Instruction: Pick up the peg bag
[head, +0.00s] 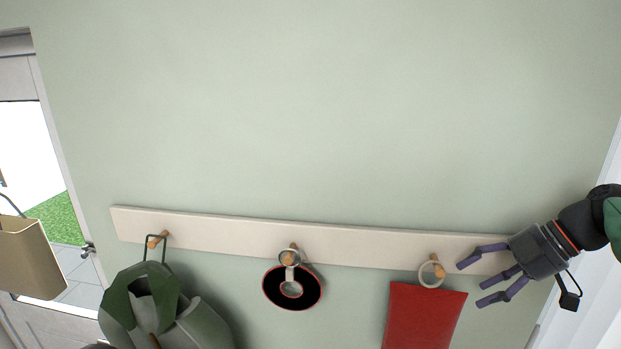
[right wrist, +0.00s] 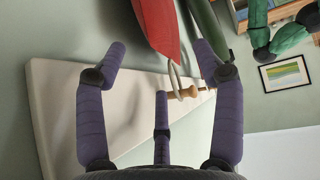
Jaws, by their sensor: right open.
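A red flat bag (head: 424,314), which looks like the peg bag, hangs by a pale ring (head: 431,274) on the right wooden peg of a cream rail. Its lower part is cut off by the picture edge. My right gripper (head: 474,284) is open and empty just right of the ring and bag, its fingers pointing left. In the right wrist view the red bag (right wrist: 157,25) and its ring (right wrist: 174,76) show beyond the spread purple fingers, with the wooden peg (right wrist: 184,93) through the ring. No finger visibly closes on the ring. My left gripper is out of view.
The cream rail (head: 220,233) runs along the pale green wall. A black, red-edged round item (head: 273,287) hangs on the middle peg, and a grey-green bag (head: 203,325) on the left one. A tan object (head: 30,258) is at far left. The wall above is clear.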

